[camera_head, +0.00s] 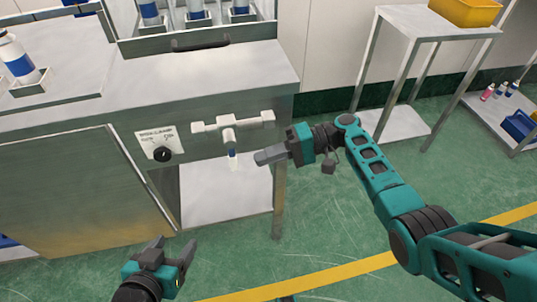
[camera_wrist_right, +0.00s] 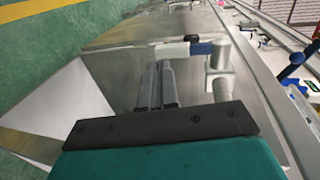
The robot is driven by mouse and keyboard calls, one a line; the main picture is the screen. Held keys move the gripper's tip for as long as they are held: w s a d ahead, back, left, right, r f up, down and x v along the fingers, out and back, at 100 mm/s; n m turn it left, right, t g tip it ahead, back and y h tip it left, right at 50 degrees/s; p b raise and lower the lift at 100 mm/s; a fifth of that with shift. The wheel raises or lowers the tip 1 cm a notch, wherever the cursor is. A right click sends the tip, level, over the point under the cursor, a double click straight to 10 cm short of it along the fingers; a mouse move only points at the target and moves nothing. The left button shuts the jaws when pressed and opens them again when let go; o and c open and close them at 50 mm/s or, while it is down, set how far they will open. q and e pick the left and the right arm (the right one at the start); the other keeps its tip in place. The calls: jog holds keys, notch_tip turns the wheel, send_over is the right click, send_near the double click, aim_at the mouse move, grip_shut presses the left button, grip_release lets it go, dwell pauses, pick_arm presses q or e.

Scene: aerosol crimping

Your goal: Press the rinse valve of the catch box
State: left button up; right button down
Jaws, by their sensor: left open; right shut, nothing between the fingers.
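A white rinse valve (camera_head: 232,124) is fixed to the front of the metal cabinet, a cross-pipe with a short downward spout that has a blue band and a white tip. In the right wrist view the blue band (camera_wrist_right: 202,48) and white pipe body (camera_wrist_right: 220,85) show just beyond the fingers. My right gripper (camera_head: 260,156) is shut and empty, its fingertips just right of the spout's lower end; contact cannot be told. It also shows in the right wrist view (camera_wrist_right: 157,85). My left gripper (camera_head: 168,250) is open and empty, low in front of the cabinet.
Below the valve is an open recess with a pale panel (camera_head: 225,195). A bottle (camera_head: 20,62) stands on the cabinet top. A metal rack (camera_head: 395,25) stands right; green floor lies between.

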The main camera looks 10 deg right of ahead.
pick_arm(q)
jog(key=shift+d+f+b, duration=0.25)
jog(key=shift+f+b, duration=0.25)
pick_arm(e)
jog(key=f+v, duration=0.2)
jog(key=v, duration=0.8)
jog(key=shift+d, duration=0.25)
pick_arm(q)
jog(key=shift+w, duration=0.1)
pick_arm(e)
jog(key=shift+f, duration=0.1)
